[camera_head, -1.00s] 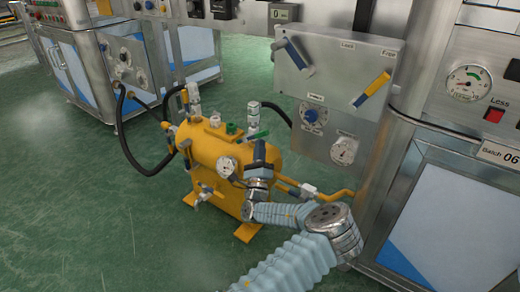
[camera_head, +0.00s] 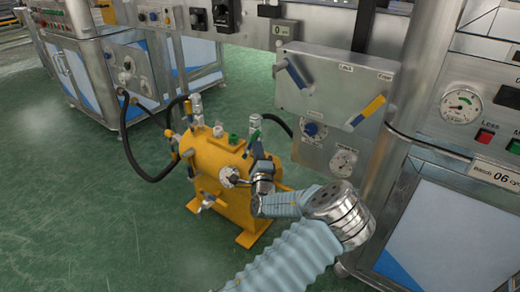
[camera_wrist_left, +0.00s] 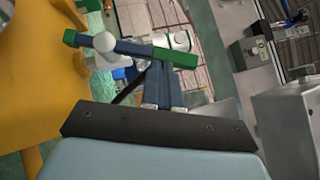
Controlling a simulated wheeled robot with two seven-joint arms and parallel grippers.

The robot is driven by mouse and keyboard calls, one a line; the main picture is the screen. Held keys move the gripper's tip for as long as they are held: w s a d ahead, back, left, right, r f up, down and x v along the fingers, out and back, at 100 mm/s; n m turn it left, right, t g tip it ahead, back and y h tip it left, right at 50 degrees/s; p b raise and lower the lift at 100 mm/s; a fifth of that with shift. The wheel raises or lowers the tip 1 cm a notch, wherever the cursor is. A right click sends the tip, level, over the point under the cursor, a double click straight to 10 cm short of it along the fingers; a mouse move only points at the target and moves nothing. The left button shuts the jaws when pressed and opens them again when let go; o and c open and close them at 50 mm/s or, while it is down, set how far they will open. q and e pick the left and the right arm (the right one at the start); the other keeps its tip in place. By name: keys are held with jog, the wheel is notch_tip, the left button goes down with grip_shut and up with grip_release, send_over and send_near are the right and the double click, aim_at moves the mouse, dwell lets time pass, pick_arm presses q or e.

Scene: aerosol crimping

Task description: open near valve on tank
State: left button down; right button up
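The yellow tank (camera_head: 215,165) stands on the green floor with several valves and fittings on top and a round gauge on its front. The near valve's green handle (camera_head: 254,136) is at the tank's right end. My left gripper (camera_head: 256,149) is right at this handle. In the left wrist view, the bar-shaped green and blue handle (camera_wrist_left: 178,56) crosses just beyond the tips of my left gripper (camera_wrist_left: 160,72). The fingers are close together and seem to touch the bar; whether they clamp it cannot be told. My right gripper is out of view.
A grey panel (camera_head: 335,75) with blue and yellow levers stands behind the tank on the right. A steel cabinet (camera_head: 440,220) stands at the right. A black hose (camera_head: 140,165) loops left of the tank. The green floor at the left front is clear.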

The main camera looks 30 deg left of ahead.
aim_at(252, 142)
pick_arm(q)
jog(key=a+r+n+g+p, duration=0.1)
jog(key=n+p, duration=0.1)
jog(key=a+r+n+g+h+p, duration=0.1)
jog(key=n+g+p, duration=0.1)
jog(key=shift+w+a+r, duration=0.1)
jog(key=shift+a, duration=0.1)
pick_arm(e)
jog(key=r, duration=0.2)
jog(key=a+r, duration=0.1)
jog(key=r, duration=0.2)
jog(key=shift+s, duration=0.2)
pick_arm(q)
jog(key=shift+h, duration=0.3)
